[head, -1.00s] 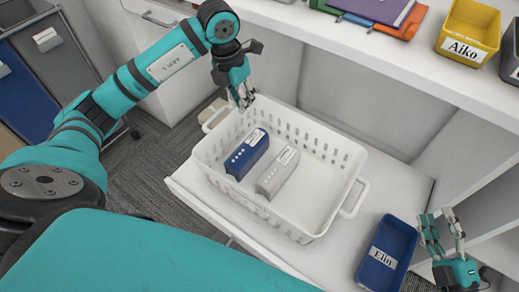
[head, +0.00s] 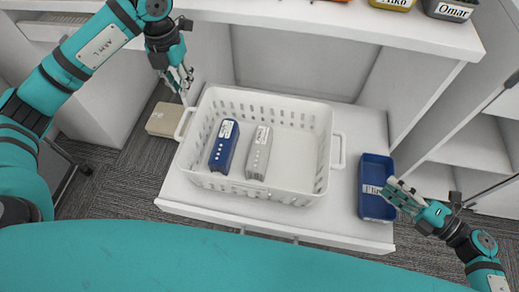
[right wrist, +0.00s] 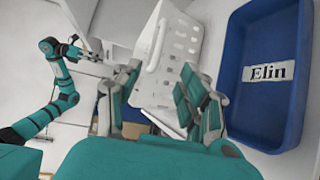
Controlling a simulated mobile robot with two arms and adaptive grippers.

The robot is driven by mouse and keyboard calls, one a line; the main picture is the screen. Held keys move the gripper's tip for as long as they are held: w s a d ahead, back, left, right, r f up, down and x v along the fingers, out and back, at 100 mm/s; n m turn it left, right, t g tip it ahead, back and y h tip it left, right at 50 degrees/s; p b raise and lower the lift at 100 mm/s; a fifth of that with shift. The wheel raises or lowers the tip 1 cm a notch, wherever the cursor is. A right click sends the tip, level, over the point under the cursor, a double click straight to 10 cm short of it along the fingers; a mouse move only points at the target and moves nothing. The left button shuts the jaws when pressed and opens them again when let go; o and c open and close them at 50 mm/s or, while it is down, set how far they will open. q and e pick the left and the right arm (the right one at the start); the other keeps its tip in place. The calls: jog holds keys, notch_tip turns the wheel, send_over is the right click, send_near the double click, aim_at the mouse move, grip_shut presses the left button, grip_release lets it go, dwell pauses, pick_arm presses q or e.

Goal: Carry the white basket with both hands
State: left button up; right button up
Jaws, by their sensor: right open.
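The white basket (head: 262,196) has slotted walls and stands upright on a white pull-out surface (head: 362,126). Its left handle (head: 183,123) and right handle (head: 340,152) stick out at the sides. A blue binder box (head: 222,150) and a grey one (head: 258,155) lie inside. My left gripper (head: 181,82) is above and just behind the left handle, apart from it, with fingers seemingly spread. My right gripper (head: 396,194) is open and empty, right of the basket, over the blue tray's edge. The basket also shows beyond its fingers in the right wrist view (right wrist: 178,85).
A blue tray (head: 374,172) labelled Elin sits right of the basket, under my right gripper. Shelf edges (head: 340,38) overhang behind. A tan box (head: 163,120) is on the left. Open shelves (head: 470,160) stand at right. Grey carpet lies around.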

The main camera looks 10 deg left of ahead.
aim_at(193, 123)
pick_arm(q)
notch_tip(193, 123, down, 16)
jog(key=shift+f, duration=0.2)
pick_arm(e)
jog(key=x, duration=1.6)
jog(key=shift+w+a+f, duration=0.1)
jog(key=shift+a, duration=0.05)
pick_arm(q)
jog(key=shift+c, duration=0.3)
pick_arm(e)
jog(key=shift+c, duration=0.3)
pick_arm(q)
grip_shut()
pick_arm(e)
jog(key=shift+c, duration=1.1)
grip_shut()
pick_arm(q)
jog(key=shift+a, duration=0.1)
jog(key=shift+w+r, duration=0.1)
jog(key=shift+r, duration=0.15)
pick_arm(e)
jog(key=shift+w+r, duration=0.1)
jog(key=shift+r, duration=0.15)
